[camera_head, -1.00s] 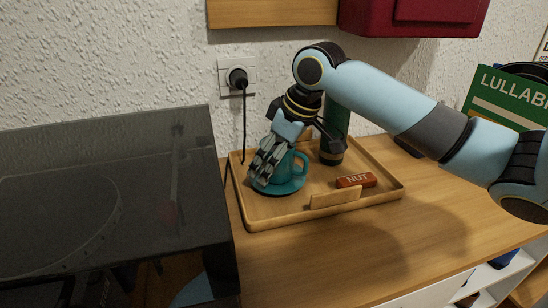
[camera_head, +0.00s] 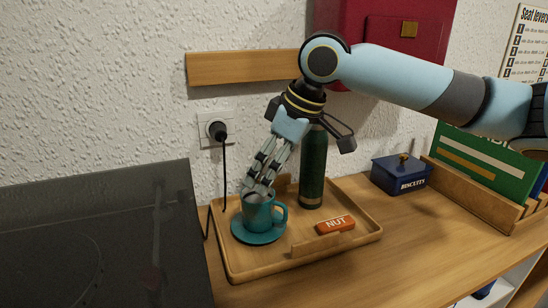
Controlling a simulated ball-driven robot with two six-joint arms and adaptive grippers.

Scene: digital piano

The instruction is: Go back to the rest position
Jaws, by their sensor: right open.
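My right gripper (camera_head: 258,182) is open and points down at the mouth of a teal cup (camera_head: 261,216). Its fingertips are at or just above the rim; I cannot tell whether they touch. The cup stands upright on a teal saucer (camera_head: 240,232) on a wooden tray (camera_head: 246,268). My right arm comes in from the right, above the counter. My left gripper is not in view.
A dark green bottle (camera_head: 313,170) and a red-orange NUT bar (camera_head: 335,224) are on the tray. A blue BISCUITS tin (camera_head: 400,175) and a book rack (camera_head: 470,190) stand right. A dark-lidded turntable (camera_head: 90,240) is left. A plugged socket (camera_head: 216,130) and wooden rail (camera_head: 243,68) are behind.

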